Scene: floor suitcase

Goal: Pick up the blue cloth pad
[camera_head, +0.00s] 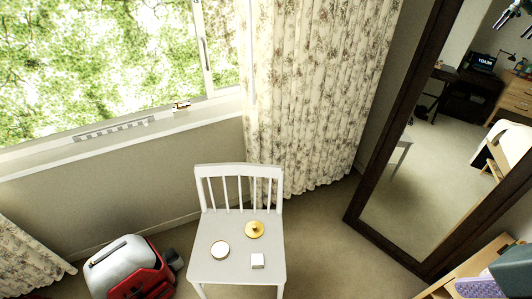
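A flat blue-violet piece (478,288) lies at the bottom right, on a light wooden surface; it may be the blue cloth pad, but it is cut by the frame edge and I cannot tell for sure. No other blue pad shows. Neither of my grippers is clearly in view.
A framed mirror (390,215) leans at right. Carpet (325,245) right of the chair is clear.

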